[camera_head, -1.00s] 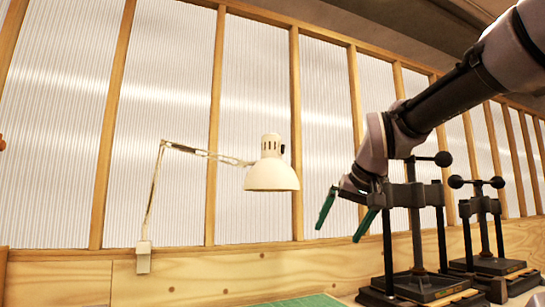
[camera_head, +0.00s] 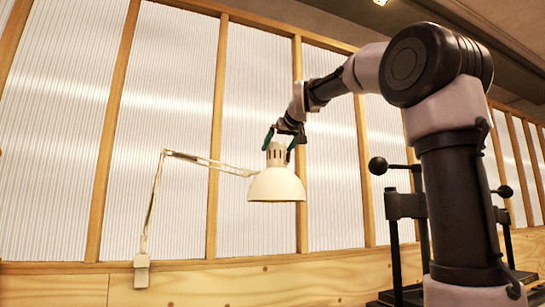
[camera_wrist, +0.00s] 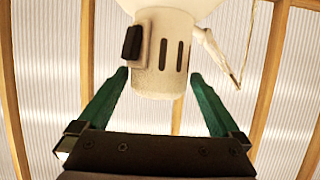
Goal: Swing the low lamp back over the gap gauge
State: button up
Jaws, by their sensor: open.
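The cream lamp (camera_head: 277,187) hangs from a jointed arm (camera_head: 205,161) clamped to the wooden ledge at the left, its shade facing down. My gripper (camera_head: 279,142) is at the top of the lamp's slotted neck, with green fingers on either side. In the wrist view, the lamp neck (camera_wrist: 160,55) with its dark switch block lies ahead of and between the fingertips of my open gripper (camera_wrist: 160,78). A gap shows between each fingertip and the neck there. I cannot make out the gap gauge in these views.
Black presses with ball-ended handles (camera_head: 405,205) stand at the right, partly behind my arm. A ribbed translucent wall with wooden posts (camera_head: 217,130) rises behind the lamp.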

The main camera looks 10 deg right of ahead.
jog(key=shift+x, duration=2.7)
grip_shut()
